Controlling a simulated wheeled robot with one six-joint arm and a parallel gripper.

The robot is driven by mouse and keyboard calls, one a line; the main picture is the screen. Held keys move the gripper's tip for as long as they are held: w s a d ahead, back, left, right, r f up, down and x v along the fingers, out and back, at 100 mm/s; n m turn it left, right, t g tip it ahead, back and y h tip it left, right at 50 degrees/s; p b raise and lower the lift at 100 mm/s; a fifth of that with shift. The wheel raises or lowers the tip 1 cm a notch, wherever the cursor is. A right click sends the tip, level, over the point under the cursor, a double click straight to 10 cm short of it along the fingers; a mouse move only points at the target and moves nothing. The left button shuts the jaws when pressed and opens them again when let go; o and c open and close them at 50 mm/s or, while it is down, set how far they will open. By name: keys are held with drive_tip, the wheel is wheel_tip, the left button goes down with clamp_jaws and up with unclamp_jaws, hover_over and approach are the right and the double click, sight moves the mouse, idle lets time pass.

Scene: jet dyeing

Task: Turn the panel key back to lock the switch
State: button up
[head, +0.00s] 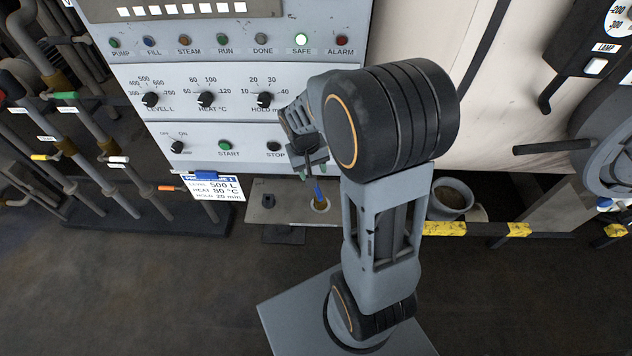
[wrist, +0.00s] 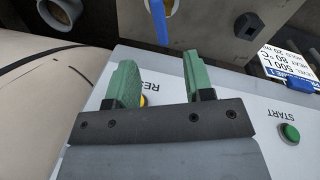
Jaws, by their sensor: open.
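The panel switch (head: 178,147), a small dark knob marked OFF and ON, sits at the lower left of the grey control panel (head: 215,128) in the head view. Whether a key is in it is too small to tell. My gripper (head: 312,173) is open and empty, well to the right of the switch and low by the panel's bottom edge. The switch is outside the wrist view.
A blue lever (head: 318,190) on a valve sits just below my gripper; it also shows in the wrist view (wrist: 160,22). A card (head: 213,188) hangs below the panel. Pipes (head: 75,150) stand left.

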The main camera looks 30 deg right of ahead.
sight(317, 189)
drive_tip(key=f, duration=0.4)
drive_tip(key=d+f, duration=0.1)
drive_tip(key=f, duration=0.7)
drive_tip(key=shift+s+d, duration=0.15)
drive_tip(key=shift+d, duration=0.25)
drive_tip(key=shift+c, duration=0.3)
clamp_jaws()
drive_tip(key=shift+n, duration=1.5)
